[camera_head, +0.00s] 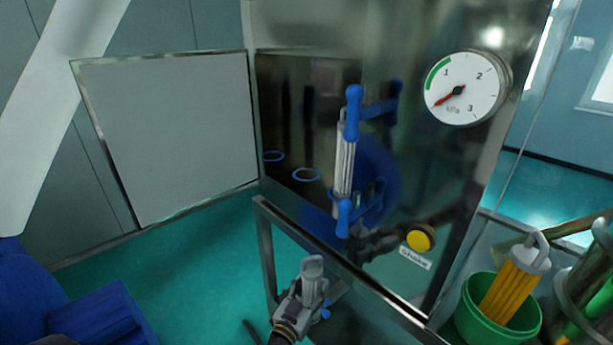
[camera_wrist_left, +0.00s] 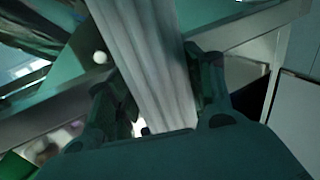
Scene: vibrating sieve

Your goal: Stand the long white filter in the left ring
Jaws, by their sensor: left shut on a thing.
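The long white filter (camera_wrist_left: 155,60), pale and ribbed, runs between the fingers of my left gripper in the left wrist view. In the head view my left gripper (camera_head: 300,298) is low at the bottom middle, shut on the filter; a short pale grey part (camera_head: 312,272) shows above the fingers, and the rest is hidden. Two blue rings sit in the dark open compartment of the metal machine. The left ring (camera_head: 273,156) and right ring (camera_head: 306,174) look empty. My gripper is below and in front of them. My right gripper is out of view.
The pale door (camera_head: 170,135) stands open at left. A blue-ended handle (camera_head: 354,95) stands out from the shiny panel right of the opening. A gauge (camera_head: 465,89) and yellow button (camera_head: 420,238) are farther right. A green bucket (camera_head: 490,325) holds a yellow filter (camera_head: 513,285).

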